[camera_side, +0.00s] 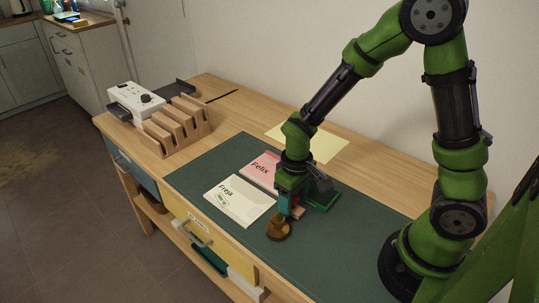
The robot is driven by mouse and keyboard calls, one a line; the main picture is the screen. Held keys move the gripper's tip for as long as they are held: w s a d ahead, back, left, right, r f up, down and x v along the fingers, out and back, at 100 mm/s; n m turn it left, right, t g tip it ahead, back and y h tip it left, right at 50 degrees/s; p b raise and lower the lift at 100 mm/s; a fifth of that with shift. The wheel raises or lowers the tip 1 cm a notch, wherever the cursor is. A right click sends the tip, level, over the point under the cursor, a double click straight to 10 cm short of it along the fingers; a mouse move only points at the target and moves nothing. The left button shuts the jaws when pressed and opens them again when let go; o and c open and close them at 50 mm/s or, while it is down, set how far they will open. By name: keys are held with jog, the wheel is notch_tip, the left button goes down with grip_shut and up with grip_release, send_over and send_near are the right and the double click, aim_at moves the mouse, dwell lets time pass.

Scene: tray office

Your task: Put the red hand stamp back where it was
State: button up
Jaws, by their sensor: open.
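My gripper (289,206) is open and points down, low over the dark green mat (227,160), at the right of the two pads. A small reddish-brown piece (298,212) shows at the right of its fingertips. I cannot tell whether it is part of the red hand stamp, and no other clear view of that stamp shows. A brown knobbed object (278,228), like a wooden-handled stamp, stands upright on the mat just in front of my gripper. A green ink pad with a raised dark lid (323,195) lies just right of and behind my gripper.
A cream pad marked "Freja" (240,201) and a pink one marked "Felix" (262,168) lie left of my gripper. A yellow sheet (318,145) lies behind. A wooden rack (178,126) and a white device (135,103) stand at the far left. The mat's front right is clear.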

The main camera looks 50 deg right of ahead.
jog(key=s+r+m+t+y, duration=0.1)
jog(key=s+r+m+t, duration=0.1)
jog(key=r, duration=0.9)
jog(key=s+r+m+t+y, duration=0.1)
jog(key=s+r+t, duration=0.4)
jog(key=r, duration=0.6)
jog(key=shift+s+d+r+m, duration=0.25)
jog(key=shift+d+r+m, duration=0.1)
jog(key=shift+m, duration=0.15)
